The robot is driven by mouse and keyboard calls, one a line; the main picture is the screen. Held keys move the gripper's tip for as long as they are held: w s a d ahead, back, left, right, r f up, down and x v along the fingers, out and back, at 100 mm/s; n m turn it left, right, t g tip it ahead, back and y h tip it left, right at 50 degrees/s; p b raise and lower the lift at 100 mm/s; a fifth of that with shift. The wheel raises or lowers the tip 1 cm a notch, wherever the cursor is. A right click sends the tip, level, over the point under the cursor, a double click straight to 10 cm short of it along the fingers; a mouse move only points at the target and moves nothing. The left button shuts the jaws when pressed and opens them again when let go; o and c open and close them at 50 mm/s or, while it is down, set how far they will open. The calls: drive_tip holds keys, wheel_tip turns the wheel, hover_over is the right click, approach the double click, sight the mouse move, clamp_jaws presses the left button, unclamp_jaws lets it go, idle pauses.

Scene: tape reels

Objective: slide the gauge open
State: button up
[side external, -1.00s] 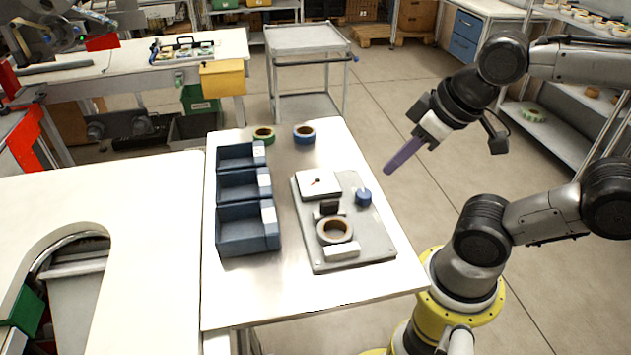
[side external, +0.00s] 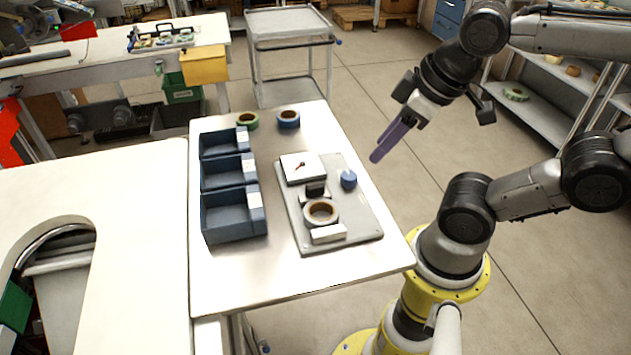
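The gauge appears to be the grey plate fixture (side external: 356,222) on the white table. A tape reel (side external: 334,213) with a tan core lies flat between the black block and a white block (side external: 329,234). My gripper (side external: 378,155), with purple fingers, hangs in the air to the upper right of the blue knob, apart from the fixture. It holds nothing that I can see. The fingers overlap in this view, so their gap is unclear.
A blue three-compartment bin (side external: 233,229) stands left of the fixture. A grey cart (side external: 290,24) stands beyond. The table's front is clear.

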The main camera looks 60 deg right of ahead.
drive_tip(key=shift+o, duration=0.2)
drive_tip(key=w+a+r+n+g, duration=0.1)
drive_tip(key=w+r+n+g, duration=0.1)
drive_tip(key=r+n, duration=0.3)
drive_tip(key=shift+w+a+r+g, duration=0.4)
drive_tip(key=shift+w, duration=0.3)
drive_tip(key=n+g, duration=0.2)
drive_tip(key=n, duration=0.1)
hover_over(315, 183)
wheel_tip(315, 183, down, 14)
drive_tip(key=shift+r, duration=0.25)
clamp_jaws()
idle(0.4)
